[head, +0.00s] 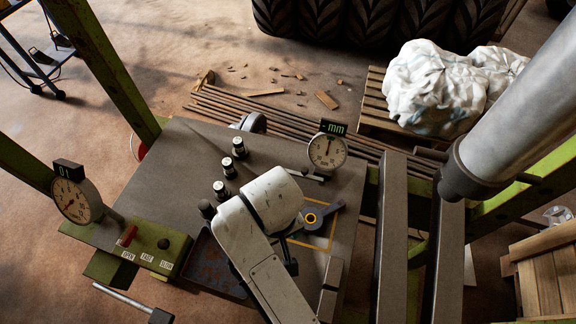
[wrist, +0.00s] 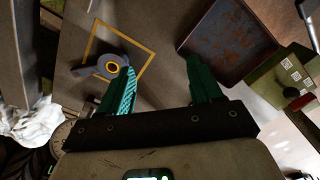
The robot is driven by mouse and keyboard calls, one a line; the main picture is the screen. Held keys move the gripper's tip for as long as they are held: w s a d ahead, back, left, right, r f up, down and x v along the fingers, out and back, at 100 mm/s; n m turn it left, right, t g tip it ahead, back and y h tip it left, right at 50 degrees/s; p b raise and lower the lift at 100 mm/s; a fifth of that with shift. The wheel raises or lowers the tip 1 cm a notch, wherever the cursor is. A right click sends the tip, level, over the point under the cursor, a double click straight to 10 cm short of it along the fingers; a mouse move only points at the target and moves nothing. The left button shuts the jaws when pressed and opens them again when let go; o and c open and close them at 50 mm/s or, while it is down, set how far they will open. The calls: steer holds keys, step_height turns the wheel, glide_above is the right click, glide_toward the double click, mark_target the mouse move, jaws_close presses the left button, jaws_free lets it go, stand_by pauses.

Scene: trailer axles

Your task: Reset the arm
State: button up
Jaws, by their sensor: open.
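My arm reaches from the bottom of the head view over the metal bench top (head: 185,150), and its white links hide part of the bench. In the wrist view my gripper (wrist: 163,88) shows two green fingers spread wide apart with nothing between them. In the head view the gripper is mostly hidden behind my arm. A dark grey part with an orange-ringed hole (wrist: 112,67) lies in a yellow square outline, near the left finger in the wrist view. It also shows in the head view (head: 311,218), just right of my arm.
A rusty tray (wrist: 228,42) lies on the bench beside a green control box (head: 135,246) with a red lever. Several dark-topped cylinders (head: 230,167) stand left of my arm. A "mm" gauge (head: 327,151) stands behind; another gauge (head: 76,198) is at left. Steel beams (head: 391,240) run at right.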

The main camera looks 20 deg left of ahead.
steer(key=s+d+f+m, duration=0.1)
steer(key=d+f+m, duration=0.1)
steer(key=d, duration=0.7)
steer(key=s+d+f+m, duration=0.1)
steer(key=d+f+m, duration=0.1)
steer(key=d, duration=0.7)
steer(key=s+d+m, duration=0.2)
steer(key=s+d, duration=0.3)
steer(key=d, duration=0.3)
steer(key=s+d+m+t, duration=0.1)
steer(key=s+d+m, duration=0.2)
steer(key=s+d, duration=0.3)
steer(key=d, duration=0.3)
steer(key=shift+s+d+r, duration=0.15)
steer(key=shift+d+r, duration=0.15)
